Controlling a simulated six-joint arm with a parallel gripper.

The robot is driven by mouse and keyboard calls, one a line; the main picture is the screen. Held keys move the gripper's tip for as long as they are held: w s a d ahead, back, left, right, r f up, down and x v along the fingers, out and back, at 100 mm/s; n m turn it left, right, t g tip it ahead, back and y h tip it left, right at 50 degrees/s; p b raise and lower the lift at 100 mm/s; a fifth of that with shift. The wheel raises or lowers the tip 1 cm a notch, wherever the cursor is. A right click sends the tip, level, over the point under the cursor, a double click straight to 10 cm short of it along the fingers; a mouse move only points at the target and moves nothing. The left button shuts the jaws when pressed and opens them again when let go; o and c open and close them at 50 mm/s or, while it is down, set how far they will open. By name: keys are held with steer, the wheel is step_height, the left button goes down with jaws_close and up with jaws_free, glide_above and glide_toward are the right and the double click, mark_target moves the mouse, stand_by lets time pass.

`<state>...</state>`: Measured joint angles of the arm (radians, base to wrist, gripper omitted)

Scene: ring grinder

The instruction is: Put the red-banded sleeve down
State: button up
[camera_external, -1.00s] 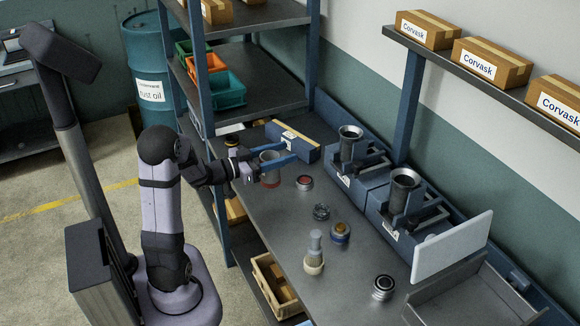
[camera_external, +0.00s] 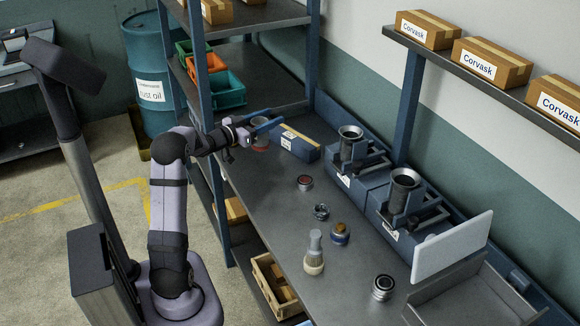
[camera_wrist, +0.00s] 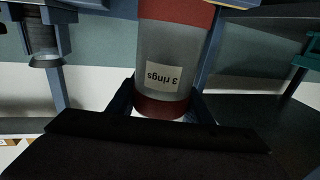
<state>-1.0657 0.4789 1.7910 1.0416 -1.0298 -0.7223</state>
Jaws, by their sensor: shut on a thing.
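The red-banded sleeve (camera_external: 261,141) is a grey cylinder at the far left end of the bench. In the wrist view the sleeve (camera_wrist: 170,55) fills the middle, with a red band at each end and an upside-down "3 rings" label (camera_wrist: 163,77). My gripper (camera_external: 266,126) is shut on the sleeve, its blue fingers on either side. The fingers also show in the wrist view (camera_wrist: 162,104). The sleeve looks about upright in the outside view. I cannot tell whether its lower end touches the bench.
A blue box (camera_external: 300,147) lies just right of the sleeve. Two grinder-like machines (camera_external: 351,150) (camera_external: 402,200) stand along the back. A red-topped ring part (camera_external: 305,182), a brush (camera_external: 314,252) and several small parts sit farther forward. A shelf rack (camera_external: 243,62) rises behind my gripper.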

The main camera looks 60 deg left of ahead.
steer(key=shift+a+f, duration=0.15)
steer(key=shift+f, duration=5.05)
steer(key=shift+f, duration=0.1)
steer(key=o, duration=1.5)
steer(key=shift+c, duration=0.2)
steer(key=b+v, duration=0.1)
steer(key=v, duration=1.1)
